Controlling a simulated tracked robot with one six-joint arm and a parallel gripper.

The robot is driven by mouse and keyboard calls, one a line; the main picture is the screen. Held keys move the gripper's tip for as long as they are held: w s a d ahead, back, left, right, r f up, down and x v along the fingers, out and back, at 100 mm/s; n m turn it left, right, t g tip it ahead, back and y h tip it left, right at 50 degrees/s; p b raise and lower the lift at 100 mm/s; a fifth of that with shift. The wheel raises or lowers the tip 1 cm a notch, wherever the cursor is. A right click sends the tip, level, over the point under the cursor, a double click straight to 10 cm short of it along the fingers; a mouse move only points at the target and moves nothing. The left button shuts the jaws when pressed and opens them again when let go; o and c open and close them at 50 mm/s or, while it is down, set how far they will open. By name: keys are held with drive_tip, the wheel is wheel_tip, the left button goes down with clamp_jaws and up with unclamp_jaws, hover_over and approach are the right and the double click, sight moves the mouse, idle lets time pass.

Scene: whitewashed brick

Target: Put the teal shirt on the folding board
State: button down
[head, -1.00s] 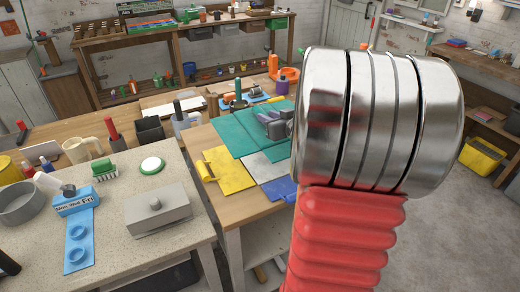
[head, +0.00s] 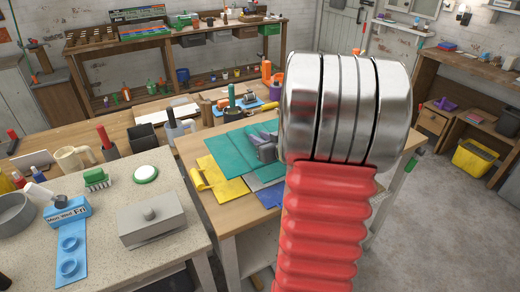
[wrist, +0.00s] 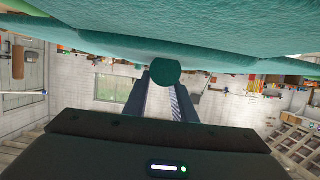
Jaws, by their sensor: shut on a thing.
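The teal shirt (head: 232,150) lies spread flat at the far part of the folding board, whose yellow panel (head: 229,186), grey panel (head: 262,178) and blue panel (head: 268,196) show on the near side. My gripper (head: 263,147) is low over the shirt's right part, mostly hidden behind my red arm. In the wrist view, my gripper (wrist: 165,78) is shut on a fold of the teal shirt (wrist: 165,72), and more teal cloth fills the top of the picture. The shirt's right side is hidden by my arm.
Tools stand behind the shirt. The floor (head: 440,225) at right is clear near a yellow bin (head: 476,160).

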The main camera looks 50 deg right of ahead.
drive_tip(key=shift+f, duration=0.3)
drive_tip(key=shift+f, duration=1.75)
drive_tip(key=shift+f, duration=0.6)
drive_tip(key=c, duration=1.5)
unclamp_jaws()
drive_tip(key=shift+o, duration=0.2)
drive_tip(key=shift+r, duration=0.1)
drive_tip(key=shift+r, duration=0.5)
drive_tip(key=v, duration=1.2)
